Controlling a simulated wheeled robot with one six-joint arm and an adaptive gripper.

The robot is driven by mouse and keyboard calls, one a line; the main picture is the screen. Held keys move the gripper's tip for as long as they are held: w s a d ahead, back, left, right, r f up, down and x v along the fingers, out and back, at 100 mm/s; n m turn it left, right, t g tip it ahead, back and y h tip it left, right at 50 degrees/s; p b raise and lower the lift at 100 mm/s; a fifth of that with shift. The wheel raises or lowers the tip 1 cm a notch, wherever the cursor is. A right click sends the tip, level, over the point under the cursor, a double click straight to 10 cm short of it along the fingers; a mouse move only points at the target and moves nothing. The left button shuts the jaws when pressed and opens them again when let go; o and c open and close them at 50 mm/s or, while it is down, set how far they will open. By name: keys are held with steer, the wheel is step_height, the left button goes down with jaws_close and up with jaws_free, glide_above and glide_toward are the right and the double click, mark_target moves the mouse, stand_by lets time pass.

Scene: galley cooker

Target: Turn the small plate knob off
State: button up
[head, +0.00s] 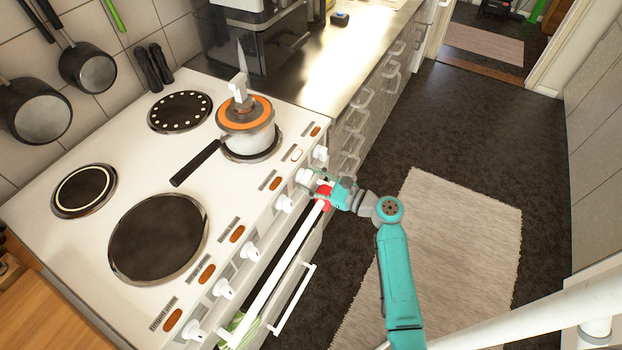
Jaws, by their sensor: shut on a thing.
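The white cooker (75,275) has a row of white knobs along its front edge. My gripper (316,183) is at the front edge near the row's far end, shut on a white knob (303,176). The fingers partly cover this knob, and its pointer setting cannot be read. One knob (320,153) stands beyond my gripper and another knob (284,203) stands on the near side. The labels are too small to tell which plate each knob serves. A white pot (248,143) with an orange-rimmed lid covers most of the far right plate.
The pot's black handle (196,163) points toward the cooker's middle. A white oven rail (284,274) runs below the knobs, close to my gripper. Bare plates include a large one (158,238). A pale rug (450,240) lies on the open floor at right.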

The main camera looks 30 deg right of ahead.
steer(key=n, duration=1)
steer(key=shift+n, duration=2.2)
steer(key=shift+d+r, duration=0.1)
steer(key=o, duration=1.2)
steer(key=shift+c, duration=0.2)
steer(key=v, duration=1.2)
